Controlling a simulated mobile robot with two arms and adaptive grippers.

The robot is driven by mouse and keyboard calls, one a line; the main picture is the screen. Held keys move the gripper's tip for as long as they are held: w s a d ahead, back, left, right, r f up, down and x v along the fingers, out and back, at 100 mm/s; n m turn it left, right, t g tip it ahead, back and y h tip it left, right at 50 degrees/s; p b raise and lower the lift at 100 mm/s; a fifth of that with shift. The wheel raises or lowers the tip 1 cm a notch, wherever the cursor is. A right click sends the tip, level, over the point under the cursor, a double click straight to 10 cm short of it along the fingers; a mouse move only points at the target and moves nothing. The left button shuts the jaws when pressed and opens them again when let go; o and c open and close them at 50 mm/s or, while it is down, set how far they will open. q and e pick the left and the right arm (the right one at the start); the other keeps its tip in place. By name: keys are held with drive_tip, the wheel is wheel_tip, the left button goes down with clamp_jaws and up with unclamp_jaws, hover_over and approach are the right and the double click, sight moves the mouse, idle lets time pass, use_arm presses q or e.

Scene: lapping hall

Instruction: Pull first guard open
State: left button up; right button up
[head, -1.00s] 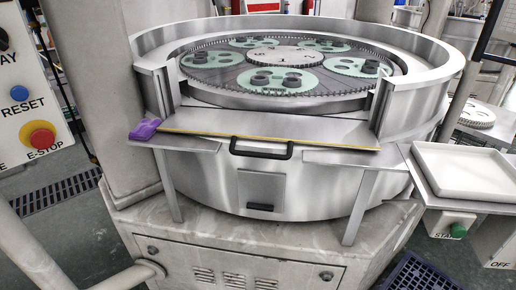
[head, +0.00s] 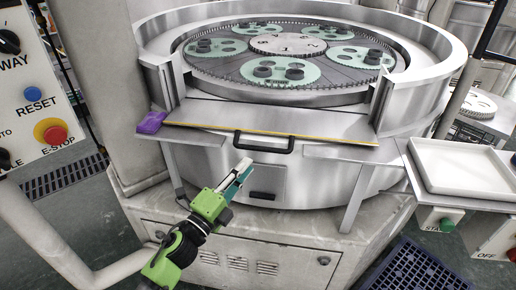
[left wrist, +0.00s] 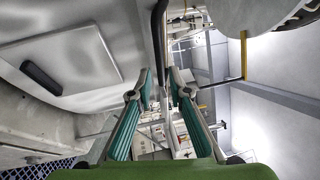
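The front guard (head: 290,119) is a flat metal strip with a yellow edge, at the front of the round lapping machine. A black bar handle (head: 264,149) sits just below it, and looks closed against the front wall. My left gripper (head: 243,170) is in front of the machine, just below and left of the handle's middle. The black handle (left wrist: 158,40) shows beyond the fingertips there; I see no contact. My right gripper is not in view.
A small hatch (head: 258,182) with a black pull is below the handle. A purple cloth (head: 151,122) lies at the left ledge. A white tray (head: 468,165) stands right, above a start button (head: 447,225). A control panel (head: 32,95) with an E-stop is at the left.

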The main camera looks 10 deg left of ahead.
use_arm(q)
drive_tip(key=p+x, duration=0.1)
drive_tip(key=x, duration=0.6)
drive_tip(key=shift+w+d, duration=0.1)
clamp_jaws()
